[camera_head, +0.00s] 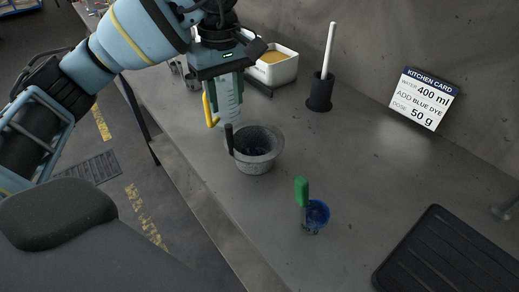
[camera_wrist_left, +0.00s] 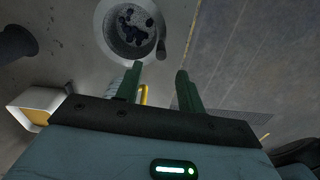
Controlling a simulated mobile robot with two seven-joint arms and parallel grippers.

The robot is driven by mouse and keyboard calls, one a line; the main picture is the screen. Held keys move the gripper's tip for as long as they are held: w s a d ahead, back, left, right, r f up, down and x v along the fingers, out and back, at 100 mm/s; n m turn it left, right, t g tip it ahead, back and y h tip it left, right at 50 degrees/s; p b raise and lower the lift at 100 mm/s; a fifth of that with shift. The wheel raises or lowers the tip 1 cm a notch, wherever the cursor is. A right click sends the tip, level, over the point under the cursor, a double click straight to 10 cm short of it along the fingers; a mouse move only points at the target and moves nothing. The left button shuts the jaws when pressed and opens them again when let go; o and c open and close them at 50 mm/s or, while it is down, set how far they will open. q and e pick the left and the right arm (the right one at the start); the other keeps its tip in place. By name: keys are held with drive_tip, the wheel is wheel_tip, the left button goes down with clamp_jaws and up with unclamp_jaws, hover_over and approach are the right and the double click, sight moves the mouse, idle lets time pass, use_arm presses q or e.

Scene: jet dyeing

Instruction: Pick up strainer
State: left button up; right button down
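I cannot clearly identify a strainer. A small blue cup-shaped item (camera_head: 318,213) with a green handle (camera_head: 301,191) stands on the bench in the head view; I cannot tell whether it is one piece. A grey bowl (camera_head: 257,160) with a dark upright handle stands left of it. The bowl also shows in the wrist view (camera_wrist_left: 105,35), with dark lumps inside. My left gripper (camera_head: 224,92) points down beside the bowl. Its two green fingers are apart in the wrist view (camera_wrist_left: 160,75), with nothing held between them. My right gripper is not in view.
A clear graduated jug (camera_head: 228,105) with a yellow handle is close by my left gripper. Behind are a white tub (camera_head: 283,68) and a dark holder (camera_head: 320,92) with a white stick. A black mat (camera_head: 450,258) lies front right. The bench centre-right is clear.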

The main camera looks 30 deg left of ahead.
sight(228, 126)
use_arm(q)
drive_tip(key=shift+s+d+f, duration=0.1)
drive_tip(key=shift+s+f, duration=0.05)
drive_tip(key=shift+f, duration=0.45)
drive_tip(key=shift+f+b, duration=0.4)
drive_tip(key=shift+f, duration=2.9)
clamp_jaws()
